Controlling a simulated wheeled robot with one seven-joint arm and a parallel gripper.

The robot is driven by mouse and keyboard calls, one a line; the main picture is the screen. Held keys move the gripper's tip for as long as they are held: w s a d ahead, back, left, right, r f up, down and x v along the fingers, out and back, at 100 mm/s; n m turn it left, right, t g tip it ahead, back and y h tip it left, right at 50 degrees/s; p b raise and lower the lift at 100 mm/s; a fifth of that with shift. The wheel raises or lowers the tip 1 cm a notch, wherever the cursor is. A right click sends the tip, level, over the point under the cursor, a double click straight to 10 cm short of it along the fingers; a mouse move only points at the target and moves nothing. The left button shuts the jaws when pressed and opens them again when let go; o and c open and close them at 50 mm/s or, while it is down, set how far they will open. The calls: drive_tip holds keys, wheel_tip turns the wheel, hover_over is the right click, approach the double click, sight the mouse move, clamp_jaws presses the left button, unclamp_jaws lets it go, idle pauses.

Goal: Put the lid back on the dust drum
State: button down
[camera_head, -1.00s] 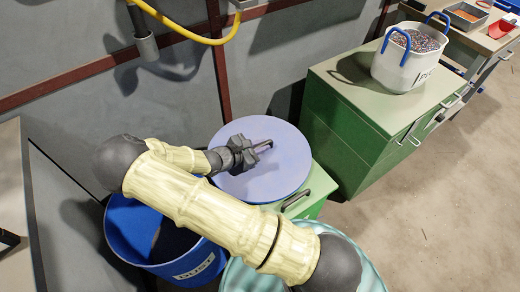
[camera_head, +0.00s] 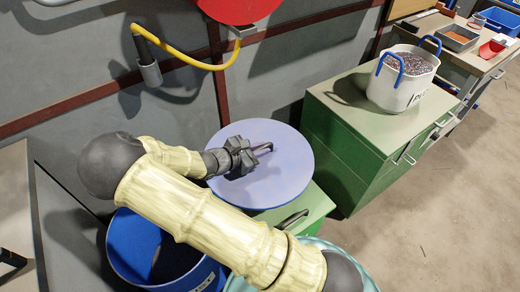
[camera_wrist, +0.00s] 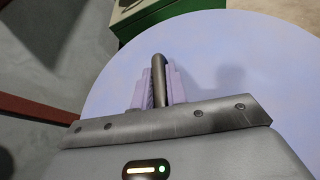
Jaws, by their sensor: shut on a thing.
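The lid (camera_head: 285,178) is a round, flat, pale blue-violet disc with a dark bar handle. It lies over a green cabinet in the head view, and I cannot tell whether it touches the cabinet top. My gripper (camera_head: 262,150) is shut on the lid's handle; in the wrist view the fingers (camera_wrist: 158,85) close on both sides of the handle, with the lid (camera_wrist: 225,60) spread below. The blue dust drum (camera_head: 128,235) stands open at lower left, partly hidden behind my arm, its inside dark.
A green cabinet (camera_head: 310,203) is under the lid. A larger green cabinet (camera_head: 345,125) to the right bears a white bucket (camera_head: 395,92) with blue handles. A yellow hose (camera_head: 190,62) hangs on the wall behind. Floor at right is clear.

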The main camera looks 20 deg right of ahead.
drive_tip(key=shift+s+f, duration=0.1)
idle(0.3)
drive_tip(key=shift+s+d+f+n+t+y, duration=0.1)
drive_tip(key=shift+s+f+n+t+y, duration=0.35)
drive_tip(key=shift+f+n+t, duration=0.2)
drive_tip(key=shift+s+a+f+n+t+y, duration=0.25)
drive_tip(key=shift+s+f+n+t+y, duration=0.1)
drive_tip(key=shift+f+n+t, duration=0.2)
drive_tip(key=shift+s+a+f+n+t+y, duration=0.2)
drive_tip(key=shift+s+a+f+n+t, duration=0.15)
drive_tip(key=shift+f, duration=0.3)
drive_tip(key=shift+d, duration=0.1)
